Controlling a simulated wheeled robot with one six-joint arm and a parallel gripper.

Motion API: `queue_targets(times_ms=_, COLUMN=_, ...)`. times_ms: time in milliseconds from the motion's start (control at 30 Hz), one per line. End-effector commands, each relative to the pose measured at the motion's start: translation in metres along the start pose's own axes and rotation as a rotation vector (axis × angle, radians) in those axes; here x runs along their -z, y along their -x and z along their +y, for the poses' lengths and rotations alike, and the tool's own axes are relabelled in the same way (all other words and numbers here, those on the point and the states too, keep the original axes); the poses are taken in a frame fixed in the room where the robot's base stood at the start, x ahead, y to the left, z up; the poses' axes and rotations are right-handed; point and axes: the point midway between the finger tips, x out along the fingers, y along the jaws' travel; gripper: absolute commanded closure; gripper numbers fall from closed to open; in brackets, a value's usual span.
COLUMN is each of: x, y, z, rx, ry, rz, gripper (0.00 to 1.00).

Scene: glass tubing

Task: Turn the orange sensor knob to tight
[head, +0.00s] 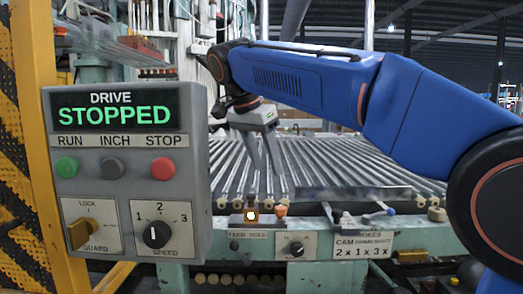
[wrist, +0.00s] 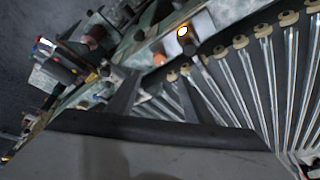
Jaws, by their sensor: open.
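The orange sensor knob (head: 281,210) sits on the conveyor's front rail, just right of a small sensor box with a glowing lamp (head: 251,216). In the wrist view the small orange knob (wrist: 160,59) shows beside the lit lamp (wrist: 183,32). My gripper (head: 268,172) points down over the rollers, above and slightly left of the knob and apart from it. Its two fingers are spread with nothing between them. In the wrist view the fingertips (wrist: 160,75) lie on either side of the knob's line of sight. No mark showing the knob's setting can be made out.
A control panel (head: 125,190) reading "DRIVE STOPPED" stands at the left front. The rollers (head: 340,165) lie behind the rail.

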Motion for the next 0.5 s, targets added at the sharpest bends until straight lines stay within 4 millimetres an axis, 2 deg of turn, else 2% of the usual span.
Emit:
queue_targets(times_ms=100, x=0.000, y=0.018, z=0.000, rx=0.002, ry=0.000, rz=0.000, gripper=0.53)
queue_targets(times_ms=200, x=0.000, y=0.028, z=0.000, rx=0.001, ry=0.000, rz=0.000, gripper=0.53)
queue_targets(times_ms=500, x=0.000, y=0.036, z=0.000, rx=0.000, ry=0.000, rz=0.000, gripper=0.53)
